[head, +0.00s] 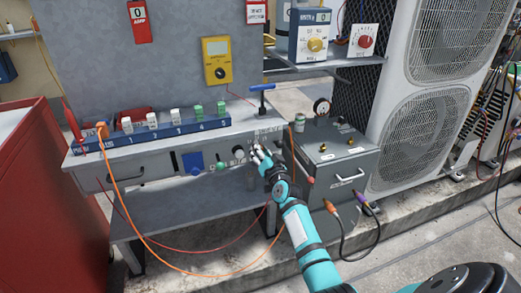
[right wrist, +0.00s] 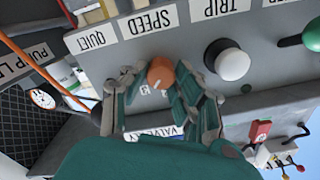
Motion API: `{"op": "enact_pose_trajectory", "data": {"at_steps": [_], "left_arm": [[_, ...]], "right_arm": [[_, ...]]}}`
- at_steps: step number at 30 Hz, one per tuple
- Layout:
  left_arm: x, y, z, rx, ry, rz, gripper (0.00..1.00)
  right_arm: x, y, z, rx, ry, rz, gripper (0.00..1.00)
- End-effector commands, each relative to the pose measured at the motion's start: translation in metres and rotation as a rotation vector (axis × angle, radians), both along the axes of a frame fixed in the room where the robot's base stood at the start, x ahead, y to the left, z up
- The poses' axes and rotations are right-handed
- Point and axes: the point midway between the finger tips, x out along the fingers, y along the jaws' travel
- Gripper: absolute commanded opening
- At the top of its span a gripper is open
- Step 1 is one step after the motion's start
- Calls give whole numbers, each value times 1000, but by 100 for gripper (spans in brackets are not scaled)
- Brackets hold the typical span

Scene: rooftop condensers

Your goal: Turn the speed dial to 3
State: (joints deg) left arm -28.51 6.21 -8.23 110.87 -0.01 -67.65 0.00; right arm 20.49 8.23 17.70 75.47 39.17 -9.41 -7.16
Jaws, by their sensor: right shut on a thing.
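The speed dial (right wrist: 160,73) is a small orange knob with a pale pointer mark, on the grey bench front by the SPEED label (right wrist: 150,22). In the right wrist view, which is upside down, the label lettering is inverted. My right gripper (head: 260,154) is at the right end of the bench front, its fingers shut on the dial from both sides. In the head view the gripper hides the dial. My left gripper is not in view.
Beside the dial is a white button (right wrist: 233,64) labelled TRIP, then a green knob (head: 220,166). A blue-handled valve (head: 262,92) stands on the bench top above. A grey box (head: 335,160) with a gauge stands close on the right. An orange cable (head: 150,240) hangs in front.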

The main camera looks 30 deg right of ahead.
Motion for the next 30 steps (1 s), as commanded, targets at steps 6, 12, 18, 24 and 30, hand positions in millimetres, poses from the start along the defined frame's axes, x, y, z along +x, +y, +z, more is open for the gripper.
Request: {"op": "enact_pose_trajectory", "data": {"at_steps": [6,12,18,24,30], "left_arm": [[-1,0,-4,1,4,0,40],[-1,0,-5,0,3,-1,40],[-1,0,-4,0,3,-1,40],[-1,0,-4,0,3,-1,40],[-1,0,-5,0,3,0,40]], "right_arm": [[0,0,-1,39,-7,0,0],[0,0,-1,46,-9,0,0],[0,0,-1,46,-9,0,0],[0,0,-1,45,-10,1,51],[0,0,0,44,-10,1,51]]}}
